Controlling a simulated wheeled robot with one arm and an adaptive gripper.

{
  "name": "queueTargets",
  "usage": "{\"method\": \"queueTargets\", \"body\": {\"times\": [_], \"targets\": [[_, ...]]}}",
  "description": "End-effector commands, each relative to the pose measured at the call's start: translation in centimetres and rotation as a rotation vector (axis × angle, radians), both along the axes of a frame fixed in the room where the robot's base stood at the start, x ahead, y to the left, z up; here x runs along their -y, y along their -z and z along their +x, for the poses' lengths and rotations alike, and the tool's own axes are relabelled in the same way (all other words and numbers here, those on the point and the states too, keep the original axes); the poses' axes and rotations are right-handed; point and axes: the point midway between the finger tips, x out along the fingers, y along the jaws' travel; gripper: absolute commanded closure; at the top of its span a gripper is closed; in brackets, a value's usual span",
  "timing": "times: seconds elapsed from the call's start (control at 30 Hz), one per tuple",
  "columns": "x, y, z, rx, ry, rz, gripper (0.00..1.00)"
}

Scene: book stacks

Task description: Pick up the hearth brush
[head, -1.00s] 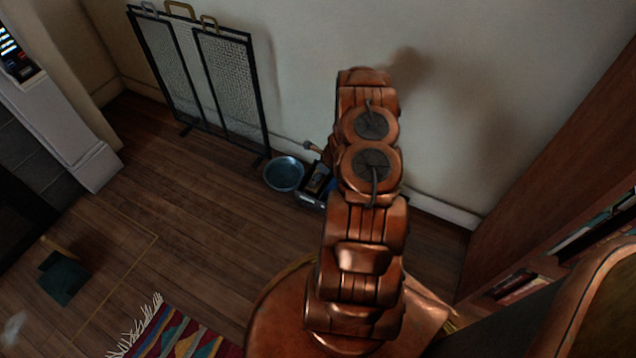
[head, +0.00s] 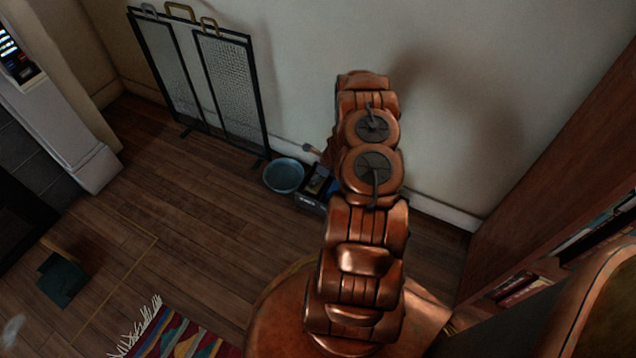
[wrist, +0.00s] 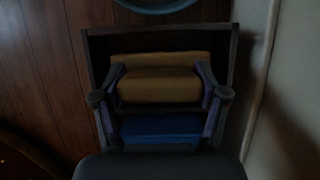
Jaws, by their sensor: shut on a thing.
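In the wrist view the two fingers of my gripper (wrist: 160,72) are on either side of a tan, block-shaped thing (wrist: 160,88), which I take to be the hearth brush; its handle or bristles cannot be made out. It is in or just over a dark open-topped box (wrist: 92,62). A blue thing (wrist: 160,128) lies just below it in the picture. In the head view the box (head: 308,202) stands on the floor by the wall, partly behind my arm. My fingertips are hidden there.
A round blue-grey bowl (head: 284,176) sits right beside the box. A black mesh fire screen (head: 235,90) stands against the wall to the left. A bookcase (head: 560,190) is at the right. A patterned rug (head: 175,338) lies in front, with bare floor (head: 190,235) between.

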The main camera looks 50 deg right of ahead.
Motion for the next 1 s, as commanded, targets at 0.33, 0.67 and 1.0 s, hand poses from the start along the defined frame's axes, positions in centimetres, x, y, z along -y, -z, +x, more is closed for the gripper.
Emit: {"method": "queueTargets", "body": {"times": [0.33, 0.67, 1.0], "targets": [[0.0, -0.5, 0.0, 0.0, 0.0, -0.001, 0.68], [-0.1, -5.7, 0.1, 0.001, -0.002, 0.0, 0.68], [0.0, -9.8, 0.1, 0.001, -0.001, -0.001, 0.68]]}}
